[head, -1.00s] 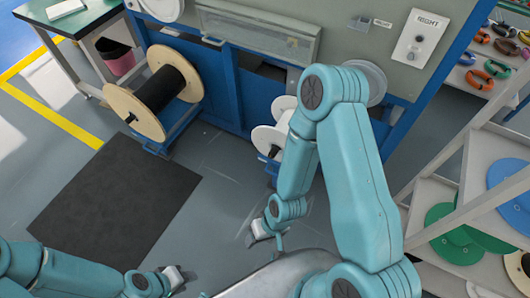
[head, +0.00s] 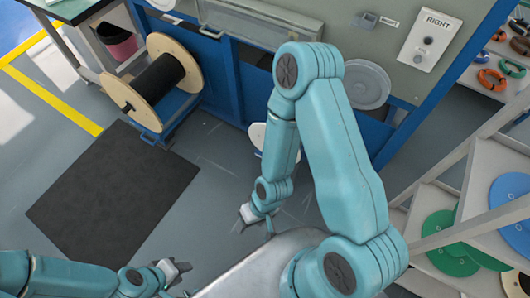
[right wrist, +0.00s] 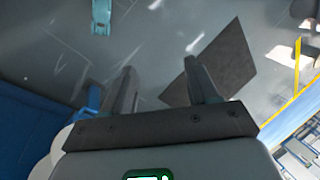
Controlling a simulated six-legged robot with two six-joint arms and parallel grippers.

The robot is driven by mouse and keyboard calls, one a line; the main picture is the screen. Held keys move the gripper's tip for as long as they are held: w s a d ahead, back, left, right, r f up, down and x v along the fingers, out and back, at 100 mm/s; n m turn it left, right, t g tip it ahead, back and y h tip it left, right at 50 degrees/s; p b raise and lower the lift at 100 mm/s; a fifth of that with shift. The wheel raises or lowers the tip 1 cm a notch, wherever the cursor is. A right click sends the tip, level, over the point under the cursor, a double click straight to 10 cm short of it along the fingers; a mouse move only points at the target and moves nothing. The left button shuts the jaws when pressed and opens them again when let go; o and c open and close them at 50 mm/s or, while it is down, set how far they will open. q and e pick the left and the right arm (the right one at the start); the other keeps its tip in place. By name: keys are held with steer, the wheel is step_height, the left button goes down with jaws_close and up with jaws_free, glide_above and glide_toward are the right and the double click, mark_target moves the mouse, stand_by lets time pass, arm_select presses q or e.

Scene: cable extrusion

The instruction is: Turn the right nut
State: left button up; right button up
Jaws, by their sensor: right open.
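A white spool (head: 258,135) is mostly hidden behind my right arm in the head view. My right gripper (head: 256,220) hangs low over the floor, in front of the machine and apart from it. In the right wrist view its fingers (right wrist: 160,66) are spread with only floor between them. My left gripper (head: 176,274) is low at the bottom left, away from the machine; its jaw gap is unclear.
A wooden reel of black cable (head: 157,79) sits on a blue stand to the left. A dark mat (head: 110,192) lies on the open floor. A shelf (head: 490,150) with green and blue discs stands at the right. A pink bin (head: 120,45) is by the table.

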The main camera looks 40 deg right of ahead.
steer(key=s+a+f+n+g+h+b, duration=0.1)
steer(key=s+a+f+n+g+b, duration=0.1)
steer(key=s+f+n+g+b, duration=0.6)
steer(key=w+d+f+n+t+h+b, duration=0.1)
steer(key=w+d+f+n+h+b, duration=0.2)
steer(key=d+f+n+h+b, duration=0.6)
steer(key=w+d+f+n+t+h+b, duration=0.35)
steer(key=w+n+t+h, duration=0.2)
steer(key=w, duration=0.45)
steer(key=w+a+r+n+t+h+b, duration=0.2)
steer(key=w+r+n+t+h+b, duration=0.15)
steer(key=w+n+t+h, duration=0.6)
steer(key=w+d+m+y, duration=0.1)
steer(key=w+d, duration=0.1)
steer(key=d, duration=0.2)
steer(key=w+d+m+g+y+b, duration=0.1)
steer(key=w+d+y, duration=0.1)
steer(key=d, duration=0.3)
steer(key=w+d+m+y+b, duration=0.1)
steer(key=w+d, duration=0.3)
steer(key=d, duration=0.1)
steer(key=shift+w+d+f+m+g, duration=0.2)
steer(key=shift+m+g, duration=0.1)
steer(key=shift+m, duration=0.1)
